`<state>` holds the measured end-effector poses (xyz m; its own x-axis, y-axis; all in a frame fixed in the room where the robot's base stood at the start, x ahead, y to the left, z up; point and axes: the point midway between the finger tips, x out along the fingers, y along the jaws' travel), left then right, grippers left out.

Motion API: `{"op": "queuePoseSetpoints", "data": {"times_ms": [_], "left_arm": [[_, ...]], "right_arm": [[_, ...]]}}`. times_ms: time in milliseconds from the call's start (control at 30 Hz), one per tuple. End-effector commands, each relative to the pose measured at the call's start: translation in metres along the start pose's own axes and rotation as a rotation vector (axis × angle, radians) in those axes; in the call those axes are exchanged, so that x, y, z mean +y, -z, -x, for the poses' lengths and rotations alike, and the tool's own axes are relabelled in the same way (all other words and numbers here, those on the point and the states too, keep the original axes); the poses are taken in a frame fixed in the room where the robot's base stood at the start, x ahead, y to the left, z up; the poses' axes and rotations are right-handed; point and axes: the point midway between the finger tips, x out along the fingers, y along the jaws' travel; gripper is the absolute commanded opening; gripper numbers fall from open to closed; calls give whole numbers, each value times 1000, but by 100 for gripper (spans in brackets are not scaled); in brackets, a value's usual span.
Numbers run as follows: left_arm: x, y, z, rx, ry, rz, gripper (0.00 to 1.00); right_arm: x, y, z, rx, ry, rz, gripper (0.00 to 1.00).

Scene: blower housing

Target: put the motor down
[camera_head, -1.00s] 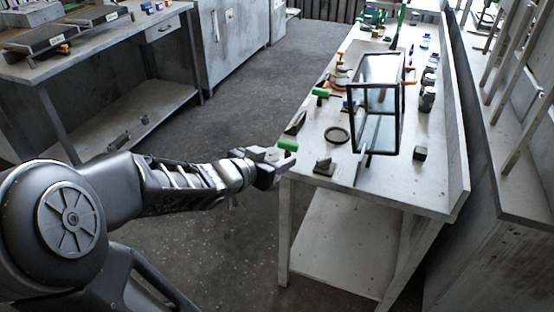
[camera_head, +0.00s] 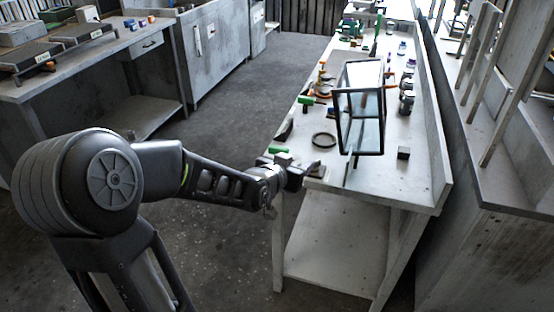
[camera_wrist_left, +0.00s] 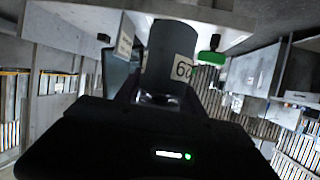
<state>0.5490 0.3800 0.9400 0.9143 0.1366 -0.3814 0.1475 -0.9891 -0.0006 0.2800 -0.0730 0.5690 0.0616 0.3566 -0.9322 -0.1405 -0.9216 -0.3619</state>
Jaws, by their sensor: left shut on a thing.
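The motor (camera_wrist_left: 172,52) is a dark grey cylinder with a pale numbered label, seen close up in the left wrist view. My left gripper (camera_wrist_left: 158,97) is shut on its near end. In the head view my left gripper (camera_head: 300,177) is at the near left corner of the workbench (camera_head: 372,178). The motor is too small and dark to tell from the gripper there. I cannot tell whether the motor touches the bench. My right gripper is not in view.
A green-handled item (camera_head: 278,149) lies at the bench's left edge, close to my gripper. A dark ring (camera_head: 324,140), a glass-sided frame (camera_head: 360,108) and a small dark block (camera_head: 403,153) stand beyond. Several small items fill the far end. Bare bench top lies right of the gripper.

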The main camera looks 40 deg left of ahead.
Motion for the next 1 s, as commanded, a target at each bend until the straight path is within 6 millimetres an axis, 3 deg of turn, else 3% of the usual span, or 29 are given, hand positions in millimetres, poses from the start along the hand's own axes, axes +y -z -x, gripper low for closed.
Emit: {"op": "queuePoseSetpoints", "data": {"times_ms": [33, 200, 400, 533, 800, 1000], "left_arm": [[24, -9, -14, -7, -17, -5, 0], [96, -51, -49, -9, -43, -21, 0], [166, -87, -58, -1, -110, -48, 0], [184, -96, -57, 1, -133, -56, 0], [186, -98, -57, 2, -137, -56, 0], [186, -97, -57, 2, -137, -55, 0]], "right_arm": [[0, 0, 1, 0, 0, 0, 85], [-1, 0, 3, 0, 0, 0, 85], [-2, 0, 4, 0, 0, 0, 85], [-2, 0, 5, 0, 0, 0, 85], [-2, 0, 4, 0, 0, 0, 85], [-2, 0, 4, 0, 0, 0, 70]]}}
